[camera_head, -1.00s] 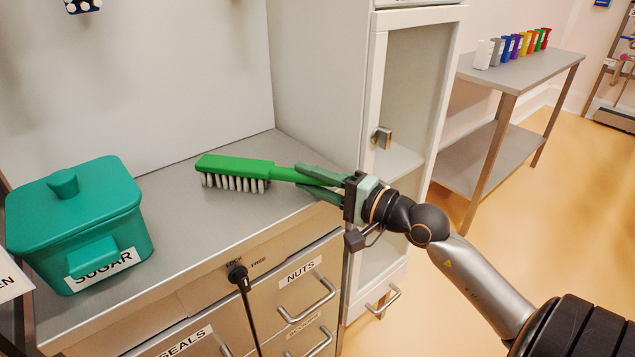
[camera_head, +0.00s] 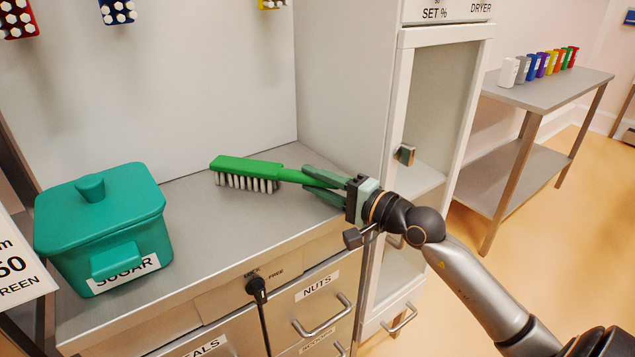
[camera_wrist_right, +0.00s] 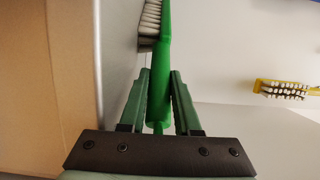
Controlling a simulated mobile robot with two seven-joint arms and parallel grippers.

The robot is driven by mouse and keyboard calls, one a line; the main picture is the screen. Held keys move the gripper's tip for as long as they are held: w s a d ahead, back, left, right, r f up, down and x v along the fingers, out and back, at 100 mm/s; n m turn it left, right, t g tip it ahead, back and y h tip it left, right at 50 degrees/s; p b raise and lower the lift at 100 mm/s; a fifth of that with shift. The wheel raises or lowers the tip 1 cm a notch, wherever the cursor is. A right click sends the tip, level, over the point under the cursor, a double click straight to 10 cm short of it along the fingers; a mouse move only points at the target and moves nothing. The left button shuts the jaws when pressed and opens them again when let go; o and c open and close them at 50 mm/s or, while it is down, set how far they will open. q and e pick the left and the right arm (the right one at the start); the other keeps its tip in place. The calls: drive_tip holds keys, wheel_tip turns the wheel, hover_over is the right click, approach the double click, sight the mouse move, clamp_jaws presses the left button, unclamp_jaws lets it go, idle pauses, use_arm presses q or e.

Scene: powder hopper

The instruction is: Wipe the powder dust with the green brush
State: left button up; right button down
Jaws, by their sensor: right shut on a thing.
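The green brush (camera_head: 248,170) has a long green handle and pale bristles that face down. My right gripper (camera_head: 312,180) is shut on the handle end and holds the brush level over the steel counter (camera_head: 200,222). Whether the bristles touch the counter I cannot tell. In the right wrist view, the brush (camera_wrist_right: 163,70) runs up between the two fingers of the gripper (camera_wrist_right: 160,95), with the bristles on its left side. I see no clear powder dust on the counter. My left gripper is not in view.
A teal lidded box (camera_head: 105,225) labelled SUGAR stands at the counter's left. A tall cabinet (camera_head: 430,130) bounds the right side. Drawers (camera_head: 318,300) and a black lever (camera_head: 257,288) are at the front. Brushes hang above, one yellow (camera_wrist_right: 285,88). The counter's middle is clear.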

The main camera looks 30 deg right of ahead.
drive_tip(key=shift+r, duration=0.1)
drive_tip(key=shift+r+p, duration=2.1)
drive_tip(key=shift+r, duration=0.9)
drive_tip(key=shift+r+p, duration=1.15)
drive_tip(key=shift+r, duration=0.4)
drive_tip(key=shift+f, duration=0.1)
